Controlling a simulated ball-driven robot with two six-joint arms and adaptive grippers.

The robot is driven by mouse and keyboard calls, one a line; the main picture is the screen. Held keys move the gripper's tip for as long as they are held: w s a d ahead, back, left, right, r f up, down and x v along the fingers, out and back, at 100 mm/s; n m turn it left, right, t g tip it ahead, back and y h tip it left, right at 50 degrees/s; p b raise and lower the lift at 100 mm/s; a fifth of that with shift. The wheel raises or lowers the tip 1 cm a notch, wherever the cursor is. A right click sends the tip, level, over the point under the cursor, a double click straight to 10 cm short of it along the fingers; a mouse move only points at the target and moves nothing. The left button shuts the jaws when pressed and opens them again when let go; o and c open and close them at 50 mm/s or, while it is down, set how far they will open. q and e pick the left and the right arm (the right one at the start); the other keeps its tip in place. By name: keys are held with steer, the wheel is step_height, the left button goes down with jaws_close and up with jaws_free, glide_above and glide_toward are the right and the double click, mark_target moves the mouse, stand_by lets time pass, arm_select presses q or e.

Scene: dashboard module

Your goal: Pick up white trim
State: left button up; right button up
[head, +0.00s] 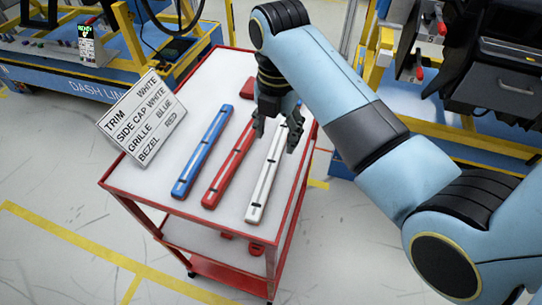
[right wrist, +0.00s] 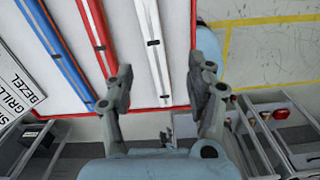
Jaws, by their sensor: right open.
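The white trim (head: 267,180) is a long narrow strip lying flat on the red cart's white top, the rightmost of three strips. My right gripper (head: 275,138) is open and empty above its far part, hiding some of it in the head view. In the right wrist view the white trim (right wrist: 153,47) runs between the two fingers of my right gripper (right wrist: 158,88), apart from both. My left gripper is not in view.
A red strip (head: 229,166) and a blue strip (head: 202,152) lie left of the white trim. A sign (head: 142,117) listing part colours stands at the cart's left edge. A small red part (head: 248,88) lies at the back of the cart (head: 150,185). Floor surrounds the cart.

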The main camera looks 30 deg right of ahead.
mark_target(272, 161)
steer(key=shift+n, duration=0.8)
steer(key=f, duration=0.6)
steer(key=w+f, duration=0.1)
steer(key=f, duration=0.2)
steer(key=shift+a+f+p, duration=0.25)
steer(key=shift+f+p, duration=0.05)
steer(key=shift+f, duration=0.1)
jaws_close()
